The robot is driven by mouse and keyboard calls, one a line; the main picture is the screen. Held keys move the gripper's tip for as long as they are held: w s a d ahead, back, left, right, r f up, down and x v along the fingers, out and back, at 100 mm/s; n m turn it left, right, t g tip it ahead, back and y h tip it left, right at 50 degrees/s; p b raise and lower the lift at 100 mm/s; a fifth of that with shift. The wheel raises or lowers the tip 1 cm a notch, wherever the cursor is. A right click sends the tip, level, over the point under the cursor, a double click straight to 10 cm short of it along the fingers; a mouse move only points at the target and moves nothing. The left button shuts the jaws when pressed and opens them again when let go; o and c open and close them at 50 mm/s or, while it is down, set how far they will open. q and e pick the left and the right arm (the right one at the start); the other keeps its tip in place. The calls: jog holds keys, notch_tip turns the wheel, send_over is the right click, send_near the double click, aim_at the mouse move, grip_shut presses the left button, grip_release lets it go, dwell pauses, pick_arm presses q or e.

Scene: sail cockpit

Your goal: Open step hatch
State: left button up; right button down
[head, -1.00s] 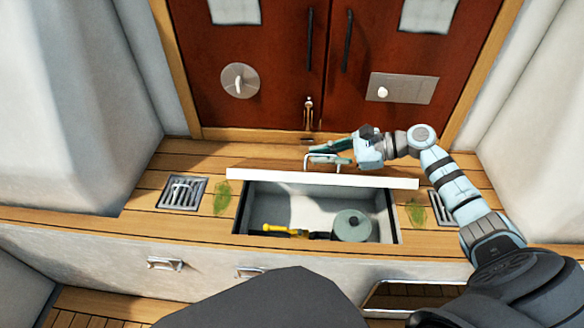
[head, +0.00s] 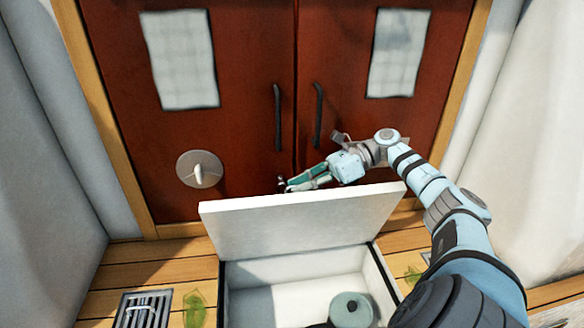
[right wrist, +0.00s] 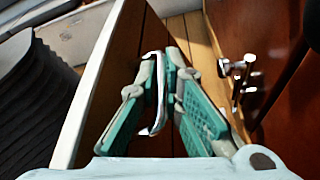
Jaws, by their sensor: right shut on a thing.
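The step hatch lid (head: 300,225) stands raised, tilted back toward the red doors, with its white underside facing me in the head view. Below it the compartment (head: 290,300) is open. My right gripper (head: 290,185) is behind the lid's top edge. In the right wrist view, my right gripper (right wrist: 158,85) has its teal fingers shut on the pale hatch handle (right wrist: 155,95), and the lid (right wrist: 105,75) shows edge-on to the left. My left gripper is in neither view.
The red doors (head: 235,110) are close behind the lid, with dark handles and a round latch (head: 199,169). A grey-green round object (head: 351,310) sits in the compartment. A vent grate (head: 145,309) and a green leaf-like patch (head: 195,308) lie left on the wooden step.

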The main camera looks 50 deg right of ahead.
dwell(0.3)
jog(key=c, duration=1.7)
grip_release()
jog(key=shift+d+f, duration=0.1)
jog(key=shift+d, duration=0.05)
jog(key=v, duration=0.7)
jog(key=shift+d, duration=0.15)
jog(key=shift+s, duration=0.1)
jog(key=shift+b, duration=0.45)
